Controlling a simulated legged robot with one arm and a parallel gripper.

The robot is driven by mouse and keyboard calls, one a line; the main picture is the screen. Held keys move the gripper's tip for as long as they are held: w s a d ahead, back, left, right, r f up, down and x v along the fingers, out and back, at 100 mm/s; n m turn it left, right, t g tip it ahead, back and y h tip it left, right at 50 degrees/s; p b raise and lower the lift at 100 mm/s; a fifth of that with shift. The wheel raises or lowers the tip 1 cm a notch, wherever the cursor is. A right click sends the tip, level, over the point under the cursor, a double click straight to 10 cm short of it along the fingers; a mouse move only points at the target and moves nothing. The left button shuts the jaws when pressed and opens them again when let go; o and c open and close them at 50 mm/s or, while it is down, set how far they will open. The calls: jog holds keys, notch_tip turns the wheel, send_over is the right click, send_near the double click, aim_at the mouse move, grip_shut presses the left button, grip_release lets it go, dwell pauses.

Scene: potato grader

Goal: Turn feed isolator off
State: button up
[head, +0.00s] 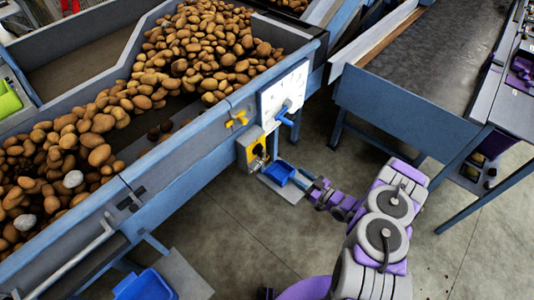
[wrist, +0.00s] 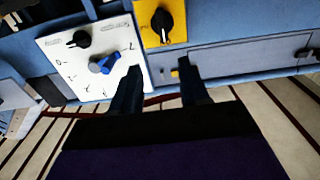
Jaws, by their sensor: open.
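A yellow box with a black rotary knob, which looks like the isolator (head: 250,147), is on the side of the blue potato hopper. It also shows at the top of the wrist view (wrist: 162,22), with the knob's pointer roughly upright in that picture. No label on it is readable. My gripper (head: 297,177) is right of and below the yellow box in the head view. In the wrist view, my gripper (wrist: 160,78) has its two dark fingers apart, with nothing between them. The fingertips are below the yellow box there and appear clear of the knob.
A white dial panel (head: 285,87) with a blue handle (head: 284,113) adjoins the yellow box. A yellow valve-like handle (head: 237,119) is on the hopper wall. A conveyor (head: 410,110) stands at right; the foreground floor is mostly clear.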

aim_at(263, 153)
jog(key=b+x, duration=0.2)
jog(key=x, duration=0.7)
jog(key=b+x, duration=0.3)
jog(key=x, duration=0.6)
jog(key=shift+s+a, duration=0.25)
jog(key=shift+d, duration=0.15)
jog(key=shift+d, duration=0.1)
jog(key=shift+c, duration=0.4)
grip_shut()
